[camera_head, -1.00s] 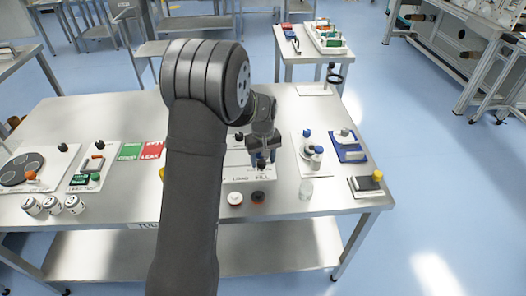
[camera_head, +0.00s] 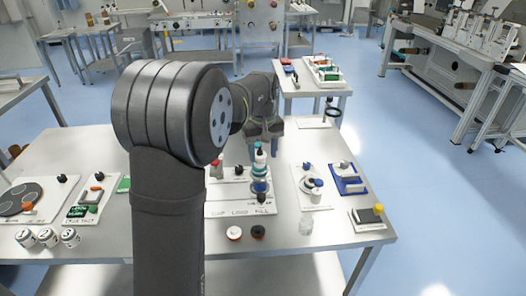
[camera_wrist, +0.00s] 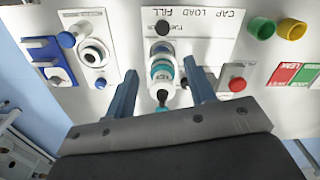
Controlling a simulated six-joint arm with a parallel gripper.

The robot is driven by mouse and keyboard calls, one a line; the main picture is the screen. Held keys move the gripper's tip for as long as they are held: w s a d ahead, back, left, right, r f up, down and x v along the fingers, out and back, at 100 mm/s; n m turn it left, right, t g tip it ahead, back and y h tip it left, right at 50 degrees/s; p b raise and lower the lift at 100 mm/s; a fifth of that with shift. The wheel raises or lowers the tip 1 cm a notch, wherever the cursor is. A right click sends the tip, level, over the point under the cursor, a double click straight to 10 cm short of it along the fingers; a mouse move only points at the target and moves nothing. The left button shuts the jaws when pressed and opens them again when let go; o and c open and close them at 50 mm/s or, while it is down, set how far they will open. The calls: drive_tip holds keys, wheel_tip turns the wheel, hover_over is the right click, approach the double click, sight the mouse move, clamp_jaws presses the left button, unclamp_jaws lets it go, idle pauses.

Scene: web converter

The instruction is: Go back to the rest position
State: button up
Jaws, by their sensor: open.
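My gripper (camera_head: 264,134) is open and empty above the station on the metal table (camera_head: 100,150). In the wrist view its two dark blue fingers (camera_wrist: 160,80) point away from me, spread apart. A bottle-like stack with teal and white parts (camera_head: 259,166) stands upright on the white plate (camera_head: 225,208) marked CAP, LOAD and FILL. The stack (camera_wrist: 162,69) shows between and beyond the fingers in the wrist view, with a dark tip towards me. My own arm hides part of the table in the head view.
A red button (camera_wrist: 237,84), a round white fixture (camera_wrist: 93,52) and a blue holder (camera_wrist: 45,58) flank the station. Green (camera_wrist: 262,27) and yellow (camera_wrist: 291,29) cups stand near the green and red signs. White and dark caps lie near the table's front. Open floor lies at right.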

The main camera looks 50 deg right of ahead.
idle(0.7)
wheel_tip(320, 180, down, 17)
drive_tip(key=shift+f, duration=0.15)
drive_tip(key=shift+w+a, duration=0.1)
drive_tip(key=shift+w, duration=0.05)
idle(0.4)
drive_tip(key=o, duration=1.1)
drive_tip(key=w+a+r+m+h, duration=0.15)
drive_tip(key=w+r, duration=0.35)
drive_tip(key=r, duration=0.7)
wheel_tip(320, 180, up, 15)
drive_tip(key=m+g+h, duration=0.1)
drive_tip(key=h, duration=0.1)
hover_over(262, 195)
drive_tip(key=w+a, duration=0.7)
drive_tip(key=w, duration=0.1)
drive_tip(key=x, duration=1)
drive_tip(key=shift+d, duration=0.25)
